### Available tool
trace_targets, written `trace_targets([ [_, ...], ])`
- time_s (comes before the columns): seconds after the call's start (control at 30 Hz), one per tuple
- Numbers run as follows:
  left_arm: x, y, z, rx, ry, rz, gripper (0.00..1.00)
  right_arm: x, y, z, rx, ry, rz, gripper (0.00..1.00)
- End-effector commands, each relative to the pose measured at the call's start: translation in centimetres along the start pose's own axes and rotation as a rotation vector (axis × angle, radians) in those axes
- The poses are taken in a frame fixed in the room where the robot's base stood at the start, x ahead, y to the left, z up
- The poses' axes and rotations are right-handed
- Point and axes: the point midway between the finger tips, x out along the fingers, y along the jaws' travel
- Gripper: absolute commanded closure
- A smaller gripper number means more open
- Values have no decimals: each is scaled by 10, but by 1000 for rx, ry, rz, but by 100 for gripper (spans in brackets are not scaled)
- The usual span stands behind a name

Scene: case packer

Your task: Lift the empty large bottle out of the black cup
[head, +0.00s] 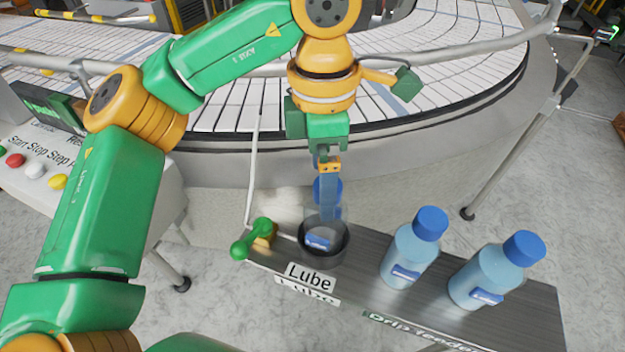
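The empty large bottle (319,241) is clear, with a blue cap and a blue label. It stands in the black cup (325,258) at the left part of the metal shelf, above the "Lube" sign. My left gripper (328,208) points down from above, with a finger in front of the bottle's cap and neck. That finger hides part of the bottle. The other finger is hidden, so I cannot tell whether the gripper is closed on the bottle. My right gripper is not in view.
Two filled blue-capped bottles, one nearer the cup (410,250) and one further right (495,272), stand on the metal shelf (375,312). A green handle (250,243) is left of the cup. The conveyor (440,60) curves behind. A button panel (45,160) is at left.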

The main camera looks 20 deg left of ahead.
Motion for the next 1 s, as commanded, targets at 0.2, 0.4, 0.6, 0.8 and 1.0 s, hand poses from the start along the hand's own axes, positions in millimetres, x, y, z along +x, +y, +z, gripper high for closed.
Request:
trace_targets([
  [0.2, 28, 2, -8, 0, 24, 0, 0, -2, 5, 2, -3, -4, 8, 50],
  [0.4, 62, 5, -12, -1, 22, 1, 0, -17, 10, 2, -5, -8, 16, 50],
  [0.6, 71, 5, -12, 0, 19, 4, 0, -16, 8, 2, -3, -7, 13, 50],
  [0.8, 70, 4, -12, 0, 18, 3, 38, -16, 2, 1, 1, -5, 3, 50],
  [1.0, 70, 4, -12, 0, 18, 3, 71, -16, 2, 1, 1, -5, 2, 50],
])
